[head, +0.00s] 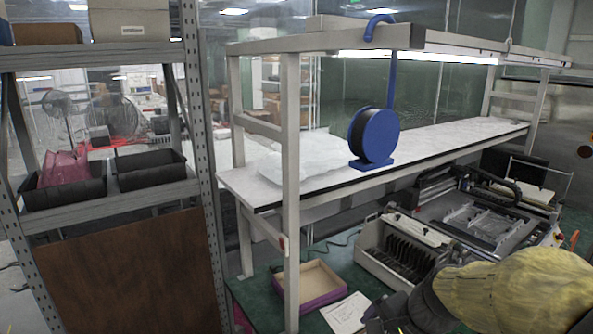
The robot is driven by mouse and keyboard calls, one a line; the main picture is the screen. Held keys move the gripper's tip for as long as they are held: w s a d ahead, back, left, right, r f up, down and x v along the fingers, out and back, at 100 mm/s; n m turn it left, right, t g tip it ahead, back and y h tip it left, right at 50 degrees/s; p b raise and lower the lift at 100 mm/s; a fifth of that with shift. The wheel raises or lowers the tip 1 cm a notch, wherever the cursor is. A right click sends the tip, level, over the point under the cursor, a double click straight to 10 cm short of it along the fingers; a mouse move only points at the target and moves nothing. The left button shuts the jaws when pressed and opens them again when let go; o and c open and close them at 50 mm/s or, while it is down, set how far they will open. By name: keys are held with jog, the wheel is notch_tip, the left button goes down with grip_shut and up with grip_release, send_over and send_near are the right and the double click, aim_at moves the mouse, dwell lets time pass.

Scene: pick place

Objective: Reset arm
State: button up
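A dark form (410,312) shows at the bottom edge, right of the middle, beside a large yellow, ribbed, cloth-like thing (525,290) in the lower right corner. Both are cut off by the picture's edge, and I cannot tell what the dark form is. No object is seen held.
A grey metal rack (200,150) with black bins (150,168) stands on the left. A white-topped bench (440,140) carries a blue spool (380,136). On the green surface are a shallow box (308,286), a paper (345,312), a slotted holder (398,250) and a machine (490,222).

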jog(key=s+f+n+h, duration=0.1)
jog(key=s+f+n, duration=0.1)
jog(key=f+n, duration=0.2)
jog(key=s+a+f+n+g+h, duration=0.1)
jog(key=s+f+n, duration=0.2)
jog(key=n, duration=0.5)
jog(key=shift+s+a+f+h, duration=0.15)
jog(key=shift+a+f+h, duration=0.15)
jog(key=shift+f+h, duration=0.15)
dwell(0.7)
